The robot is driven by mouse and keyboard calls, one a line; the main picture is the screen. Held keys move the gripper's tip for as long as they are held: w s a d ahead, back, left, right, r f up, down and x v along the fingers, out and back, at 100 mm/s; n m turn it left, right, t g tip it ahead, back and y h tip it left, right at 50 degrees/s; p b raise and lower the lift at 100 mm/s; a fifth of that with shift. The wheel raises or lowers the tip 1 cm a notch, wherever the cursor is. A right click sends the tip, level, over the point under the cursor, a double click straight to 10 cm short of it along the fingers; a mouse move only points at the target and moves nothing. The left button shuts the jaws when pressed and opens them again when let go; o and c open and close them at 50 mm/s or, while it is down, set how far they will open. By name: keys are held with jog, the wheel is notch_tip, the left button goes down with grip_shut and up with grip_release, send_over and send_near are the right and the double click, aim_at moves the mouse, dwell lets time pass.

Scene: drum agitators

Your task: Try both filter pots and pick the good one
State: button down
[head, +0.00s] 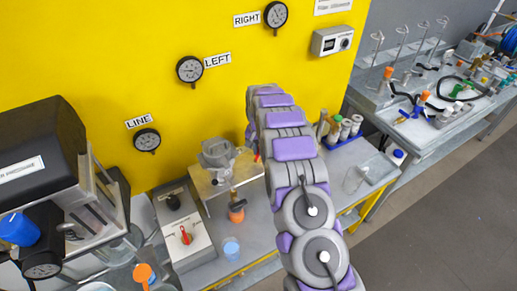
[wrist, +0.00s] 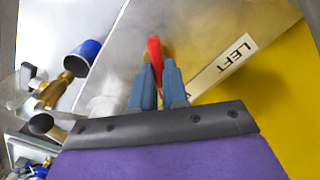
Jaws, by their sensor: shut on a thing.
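In the wrist view my gripper (wrist: 157,80) is shut on a slim red handle (wrist: 154,52) beside a white LEFT label (wrist: 222,66). In the head view my arm hides most of my gripper, and a bit of red (head: 257,157) shows at the arm's left edge. A grey pot-like part (head: 215,153) stands on a metal stand (head: 222,187) next to it; I cannot tell which filter pot it is. On the yellow wall are the LEFT gauge (head: 189,69), the RIGHT gauge (head: 276,14) and the LINE gauge (head: 147,140).
A control box (head: 188,241) with a red lever and a black knob stands left of the stand. An orange-bulbed item (head: 236,213) and a blue cup (head: 231,248) are near the front. Black machinery (head: 40,140) fills the left.

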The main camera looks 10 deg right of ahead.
jog(key=shift+r+m, duration=0.1)
jog(key=shift+m, duration=0.4)
jog(key=c, duration=1.1)
grip_release()
jog(key=shift+c, duration=0.2)
notch_tip(320, 180, up, 17)
jog(key=shift+w+a+r, duration=0.1)
